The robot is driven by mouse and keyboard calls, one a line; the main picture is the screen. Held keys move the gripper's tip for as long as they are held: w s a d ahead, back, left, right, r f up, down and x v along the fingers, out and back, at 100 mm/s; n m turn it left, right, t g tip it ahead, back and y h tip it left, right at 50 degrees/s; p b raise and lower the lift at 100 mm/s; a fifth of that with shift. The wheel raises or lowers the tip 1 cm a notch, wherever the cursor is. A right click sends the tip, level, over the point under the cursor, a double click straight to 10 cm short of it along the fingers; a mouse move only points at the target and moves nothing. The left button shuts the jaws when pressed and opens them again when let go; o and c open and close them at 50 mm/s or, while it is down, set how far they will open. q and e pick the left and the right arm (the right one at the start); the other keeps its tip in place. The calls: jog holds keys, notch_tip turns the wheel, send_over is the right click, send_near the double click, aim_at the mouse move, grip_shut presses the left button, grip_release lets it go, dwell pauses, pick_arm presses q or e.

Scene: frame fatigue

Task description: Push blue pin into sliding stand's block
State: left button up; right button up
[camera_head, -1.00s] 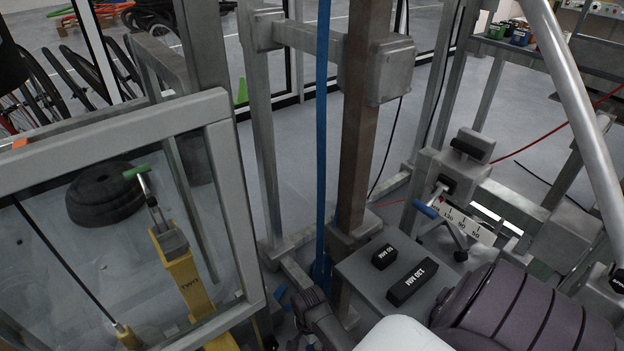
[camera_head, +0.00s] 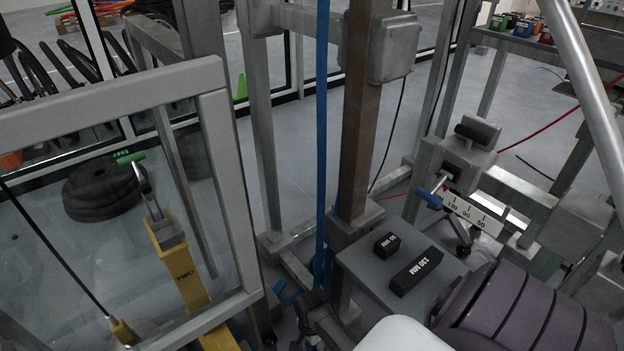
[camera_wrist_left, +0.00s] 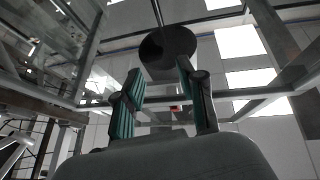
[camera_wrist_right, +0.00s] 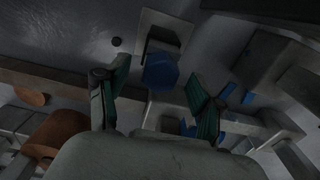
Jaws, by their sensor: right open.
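The blue pin (camera_head: 429,197) sticks out on a metal rod from the sliding stand's grey block (camera_head: 468,160), at the right of the head view. A white scale plate (camera_head: 472,212) sits below it. My right gripper (camera_wrist_right: 158,74) is open in its wrist view, with a blue many-sided part behind the gap between its fingers. I cannot tell whether that part is the pin. My left gripper (camera_wrist_left: 159,66) is open and empty in its wrist view, facing the ceiling and a dark round part. I cannot clearly make out either gripper's fingers in the head view.
Black blocks (camera_head: 416,272) lie on a grey plate left of the stand. A brown post (camera_head: 362,130) and a blue strip (camera_head: 321,130) rise in the middle. A clear-paned grey frame (camera_head: 228,190) fills the left. A purple-grey ribbed body (camera_head: 525,315) fills the lower right.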

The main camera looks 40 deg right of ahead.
jog(key=shift+f, duration=0.7)
pick_arm(q)
jog(key=s+r+t, duration=0.2)
jog(key=r, duration=0.1)
jog(key=shift+a+h, duration=0.1)
jog(key=shift+h, duration=0.2)
pick_arm(e)
jog(key=c, duration=1.2)
